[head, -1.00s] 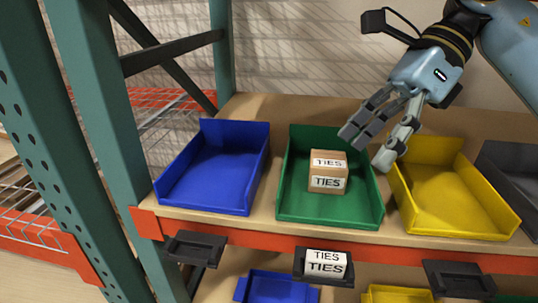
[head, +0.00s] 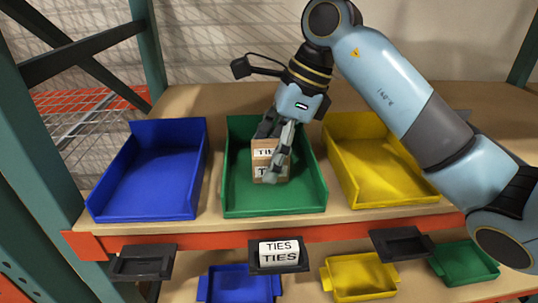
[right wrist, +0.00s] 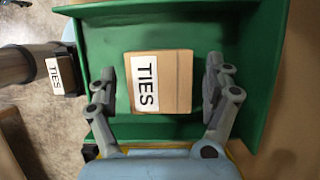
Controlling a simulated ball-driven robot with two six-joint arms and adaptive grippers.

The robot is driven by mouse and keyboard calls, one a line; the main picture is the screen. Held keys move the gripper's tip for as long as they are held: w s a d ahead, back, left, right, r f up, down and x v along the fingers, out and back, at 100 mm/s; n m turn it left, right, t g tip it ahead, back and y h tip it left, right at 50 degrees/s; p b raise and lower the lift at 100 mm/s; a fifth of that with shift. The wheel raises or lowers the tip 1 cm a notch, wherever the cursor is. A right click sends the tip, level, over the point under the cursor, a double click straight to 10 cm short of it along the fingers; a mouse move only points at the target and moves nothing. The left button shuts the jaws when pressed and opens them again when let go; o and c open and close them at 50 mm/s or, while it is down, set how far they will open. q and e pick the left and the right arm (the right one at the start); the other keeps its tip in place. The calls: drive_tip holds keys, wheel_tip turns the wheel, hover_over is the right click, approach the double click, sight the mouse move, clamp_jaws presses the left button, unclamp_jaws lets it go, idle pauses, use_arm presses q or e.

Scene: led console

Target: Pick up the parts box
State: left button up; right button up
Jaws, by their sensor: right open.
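The parts box (head: 262,170) is a small brown carton with white labels reading TIES. It sits in the green bin (head: 235,205) on the shelf. My right gripper (head: 272,158) reaches down into the bin and partly hides the box in the head view. In the right wrist view the box (right wrist: 160,82) lies between the two open fingers of the right gripper (right wrist: 160,92), with a gap on each side. The left gripper is not in view.
A blue bin (head: 150,170) stands left of the green one and a yellow bin (head: 375,165) right of it, both empty. A TIES label block (head: 279,253) sits in a black holder on the orange shelf edge (head: 200,240). More bins stand on the shelf below.

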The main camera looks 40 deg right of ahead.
drive_tip(key=shift+f, duration=0.25)
drive_tip(key=c, duration=1.3)
